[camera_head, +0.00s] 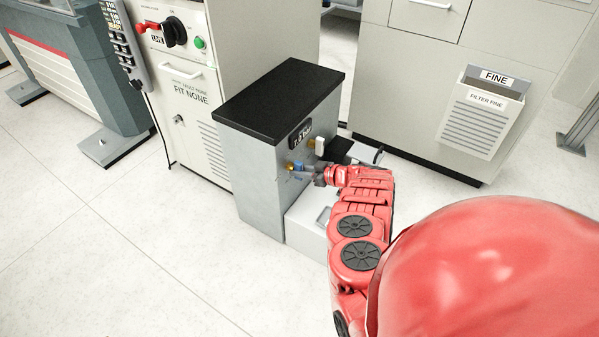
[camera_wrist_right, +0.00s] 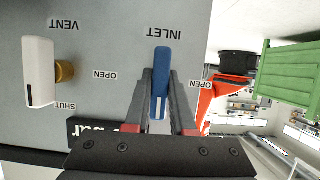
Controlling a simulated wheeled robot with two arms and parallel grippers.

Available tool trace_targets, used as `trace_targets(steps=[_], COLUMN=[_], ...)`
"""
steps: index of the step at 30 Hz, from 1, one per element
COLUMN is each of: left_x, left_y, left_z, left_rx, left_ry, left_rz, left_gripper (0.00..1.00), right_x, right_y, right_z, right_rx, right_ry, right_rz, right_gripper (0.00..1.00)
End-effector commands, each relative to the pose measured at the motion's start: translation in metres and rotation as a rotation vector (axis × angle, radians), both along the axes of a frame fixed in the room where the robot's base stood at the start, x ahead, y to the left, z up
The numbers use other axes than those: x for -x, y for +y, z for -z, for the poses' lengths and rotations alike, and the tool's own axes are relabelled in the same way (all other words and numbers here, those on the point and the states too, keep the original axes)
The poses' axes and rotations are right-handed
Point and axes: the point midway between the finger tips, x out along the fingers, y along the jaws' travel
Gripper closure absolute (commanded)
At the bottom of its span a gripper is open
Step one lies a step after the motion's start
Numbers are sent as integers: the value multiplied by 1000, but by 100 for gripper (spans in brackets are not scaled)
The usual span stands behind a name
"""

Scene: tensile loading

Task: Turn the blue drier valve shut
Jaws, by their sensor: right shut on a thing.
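The blue valve (camera_head: 298,166) is on the front of a grey drier cabinet (camera_head: 252,165) with a black top. In the right wrist view, which is upside down, its blue handle (camera_wrist_right: 162,62) stands upright in the picture below the INLET label. My right gripper (camera_head: 313,175) is shut on the blue handle, with one finger on each side; it also shows in the wrist view (camera_wrist_right: 162,105). An OPEN label (camera_wrist_right: 200,84) is right of the handle. The gripper hides the panel below the handle. My left gripper is not in view.
A white VENT valve handle (camera_head: 320,145) is beside the blue one, and shows at the left of the wrist view (camera_wrist_right: 40,72). A dark display (camera_head: 300,133) is above. A cabinet with a FINE bin (camera_head: 484,108) stands right; bare floor (camera_head: 110,240) lies left.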

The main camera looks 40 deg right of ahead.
Motion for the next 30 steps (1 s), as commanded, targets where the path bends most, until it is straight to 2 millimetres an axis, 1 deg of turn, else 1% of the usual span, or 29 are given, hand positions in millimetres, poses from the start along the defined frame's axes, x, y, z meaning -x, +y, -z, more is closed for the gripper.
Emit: trace_targets(steps=[11, 12, 16, 17, 26, 30], left_x=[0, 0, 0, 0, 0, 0], left_y=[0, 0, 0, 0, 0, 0], left_z=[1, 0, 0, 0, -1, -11], left_rx=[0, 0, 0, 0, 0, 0], left_ry=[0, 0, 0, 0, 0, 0], left_rz=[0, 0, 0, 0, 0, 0], left_gripper=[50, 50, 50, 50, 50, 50], right_x=[1, 1, 1, 1, 1, 13], right_y=[1, 1, 1, 1, 0, -5], right_z=[2, 2, 2, 1, 0, -8], right_rx=[-5, -5, -4, -4, -4, -5], right_ry=[5, 5, 4, 4, 3, 5], right_rz=[-2, -2, -1, -1, 0, 0], right_gripper=[100, 74, 51, 48, 48, 48])
